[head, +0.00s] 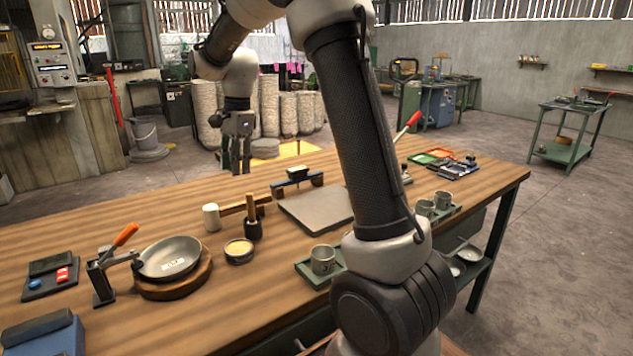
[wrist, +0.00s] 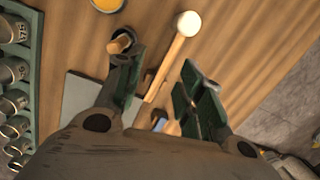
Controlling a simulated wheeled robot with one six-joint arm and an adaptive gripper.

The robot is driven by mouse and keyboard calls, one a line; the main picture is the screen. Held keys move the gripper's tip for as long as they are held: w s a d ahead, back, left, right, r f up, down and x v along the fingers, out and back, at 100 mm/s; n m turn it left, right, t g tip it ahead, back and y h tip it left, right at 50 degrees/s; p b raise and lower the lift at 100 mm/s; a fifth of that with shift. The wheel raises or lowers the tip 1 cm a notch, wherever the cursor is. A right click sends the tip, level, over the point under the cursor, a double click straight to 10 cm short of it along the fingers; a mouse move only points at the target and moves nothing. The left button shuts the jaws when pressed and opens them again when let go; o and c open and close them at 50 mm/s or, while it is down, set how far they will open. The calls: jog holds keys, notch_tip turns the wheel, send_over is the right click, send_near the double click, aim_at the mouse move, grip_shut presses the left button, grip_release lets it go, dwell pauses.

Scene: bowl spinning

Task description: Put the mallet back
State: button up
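The mallet has a white cylindrical head (head: 211,217) and a pale wooden handle, and lies on the wooden table left of centre. In the wrist view, its head (wrist: 188,24) is at the top, with the handle running down and left between my fingers' outlines. My gripper (head: 237,171) hangs beyond the mallet, apart from it. In the wrist view, my gripper (wrist: 163,90) has its fingers spread wide with nothing held. The handle's far end is partly hidden.
A dark pot (head: 253,230) with a wooden handle stands beside the mallet. A low stand (head: 297,183) with a green-topped block is behind the grey slab (head: 318,208). A pan (head: 172,258) on a round board and a yellow-filled dish (head: 239,250) are nearer.

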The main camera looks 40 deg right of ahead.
jog(key=s+d+r+n+t, duration=0.1)
jog(key=s+d+r+n, duration=0.2)
jog(key=s, duration=0.5)
jog(key=s+d+r+n+t, duration=0.1)
jog(key=s+r+n, duration=0.3)
jog(key=s, duration=0.3)
jog(key=s+d+f+n+t+h, duration=0.1)
jog(key=s+d+f+n+t, duration=0.1)
jog(key=s+n, duration=0.7)
jog(key=s+d, duration=0.1)
jog(key=s, duration=0.7)
jog(key=shift+s+d+f, duration=0.2)
jog(key=shift+s+f, duration=0.15)
